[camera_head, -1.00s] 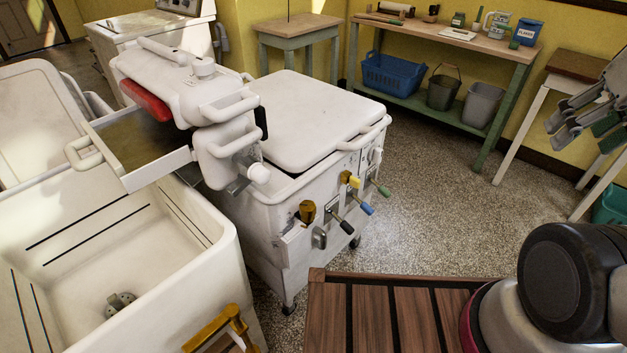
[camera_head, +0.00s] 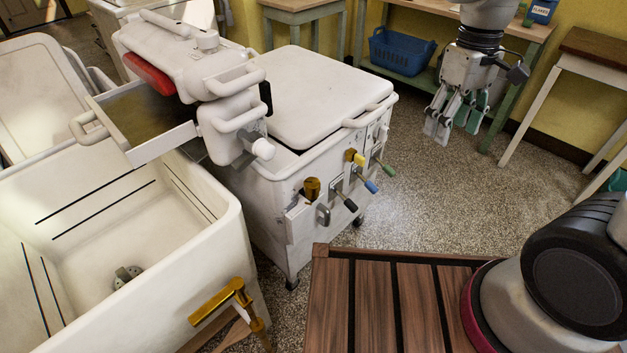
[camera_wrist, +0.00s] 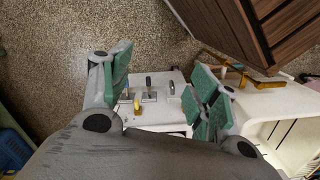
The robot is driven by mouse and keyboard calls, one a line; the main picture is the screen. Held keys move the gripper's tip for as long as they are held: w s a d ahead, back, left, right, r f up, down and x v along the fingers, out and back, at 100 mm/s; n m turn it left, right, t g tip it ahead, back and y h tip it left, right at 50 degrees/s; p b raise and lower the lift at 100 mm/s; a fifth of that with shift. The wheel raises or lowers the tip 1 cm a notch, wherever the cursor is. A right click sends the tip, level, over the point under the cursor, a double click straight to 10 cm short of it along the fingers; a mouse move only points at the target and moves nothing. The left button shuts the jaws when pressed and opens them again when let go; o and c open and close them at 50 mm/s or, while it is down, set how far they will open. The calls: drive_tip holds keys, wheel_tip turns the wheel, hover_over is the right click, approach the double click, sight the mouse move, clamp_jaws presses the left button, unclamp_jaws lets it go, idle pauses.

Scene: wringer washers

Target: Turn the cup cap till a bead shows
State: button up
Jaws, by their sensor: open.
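A brass cup cap (camera_head: 312,188) stands upright on a small bracket on the side of the white wringer washer (camera_head: 275,225), left of several levers. No bead can be made out on it at this size. My gripper (camera_head: 458,128) hangs to the right of the washer with its fingers apart and empty, well clear of the cap. In the wrist view my gripper (camera_wrist: 160,80) shows green finger pads spread on both sides. The washer's lever panel (camera_wrist: 155,115) shows beyond them. I cannot make out the cap there; a finger may hide it.
Black, blue, green and yellow-tipped levers (camera_head: 366,183) stick out just right of the cap. A grey metal loop (camera_head: 323,215) is below it. A slatted wooden bench (camera_head: 375,300) stands in front. A white tub (camera_head: 215,235) with a brass tap (camera_head: 222,300) is left. Speckled floor is free at right.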

drive_tip(key=w+a+f+n+h, duration=0.1)
drive_tip(key=w+a+f+n, duration=0.15)
drive_tip(key=a+f, duration=0.65)
drive_tip(key=w+a+f+n, duration=0.1)
drive_tip(key=a+f+n, duration=0.3)
drive_tip(key=a+f, duration=0.55)
drive_tip(key=n+y, duration=0.1)
hover_over(313, 182)
drive_tip(key=shift+s+r+t, duration=0.1)
drive_tip(key=shift+r+t, duration=0.15)
drive_tip(key=shift+t, duration=0.05)
drive_tip(key=shift+f+n, duration=0.25)
drive_tip(key=shift+f, duration=0.1)
wheel_tip(313, 182, down, 7)
drive_tip(key=shift+f, duration=0.1)
drive_tip(key=c, duration=1)
